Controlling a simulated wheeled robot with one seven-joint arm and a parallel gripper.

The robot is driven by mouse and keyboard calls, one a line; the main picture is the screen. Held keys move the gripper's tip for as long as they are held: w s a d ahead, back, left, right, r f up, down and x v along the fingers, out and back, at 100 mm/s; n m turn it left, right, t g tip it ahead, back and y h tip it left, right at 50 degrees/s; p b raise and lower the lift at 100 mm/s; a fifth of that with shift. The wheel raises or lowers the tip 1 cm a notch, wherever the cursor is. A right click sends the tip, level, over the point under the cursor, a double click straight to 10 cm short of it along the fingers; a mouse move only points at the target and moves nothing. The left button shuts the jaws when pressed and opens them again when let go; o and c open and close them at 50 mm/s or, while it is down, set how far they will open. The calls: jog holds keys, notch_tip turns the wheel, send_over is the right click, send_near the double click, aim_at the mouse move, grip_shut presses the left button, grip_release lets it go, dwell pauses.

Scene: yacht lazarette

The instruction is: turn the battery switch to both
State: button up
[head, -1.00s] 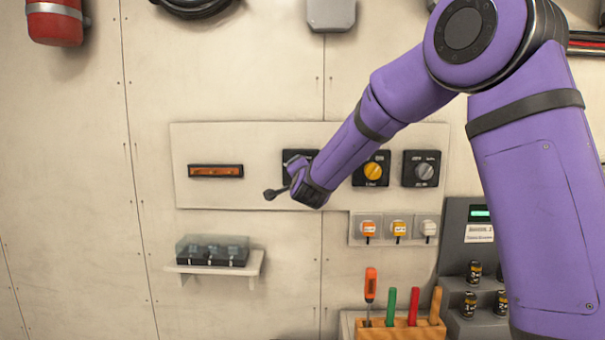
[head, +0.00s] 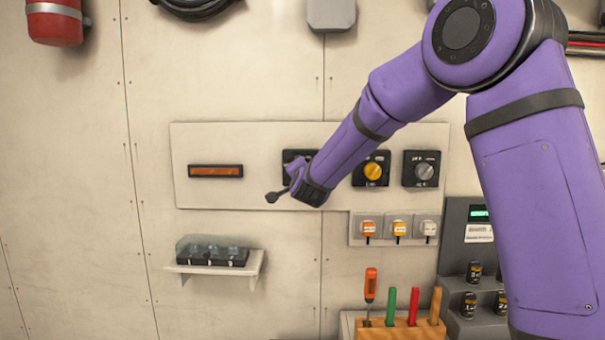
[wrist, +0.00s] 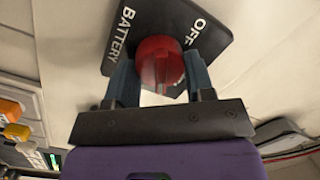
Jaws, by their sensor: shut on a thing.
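The battery switch is a black square plate (wrist: 205,18) with white lettering; "BATTERY" and "OFF" can be read in the wrist view. Its red knob (wrist: 160,62) sits between the two fingers of my gripper (wrist: 160,82), which is shut on it. The knob is hidden there. I cannot tell which marking the knob points to.
A yellow-knob switch (head: 373,170) and a grey-knob switch (head: 424,171) are to the right on the same panel. Below are several small plugs (head: 398,229), a tool block (head: 400,329) and a shelf with a fuse box (head: 212,255).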

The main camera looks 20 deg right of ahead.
jog(key=n, duration=0.3)
jog(key=shift+a+n, duration=0.1)
jog(key=shift+n, duration=0.3)
jog(key=shift+n+g, duration=0.4)
jog(key=shift+n, duration=1.2)
jog(key=o, duration=0.9)
jog(key=shift+r, duration=0.1)
jog(key=v, duration=1)
jog(key=shift+s+a, duration=0.2)
jog(key=shift+s, duration=0.1)
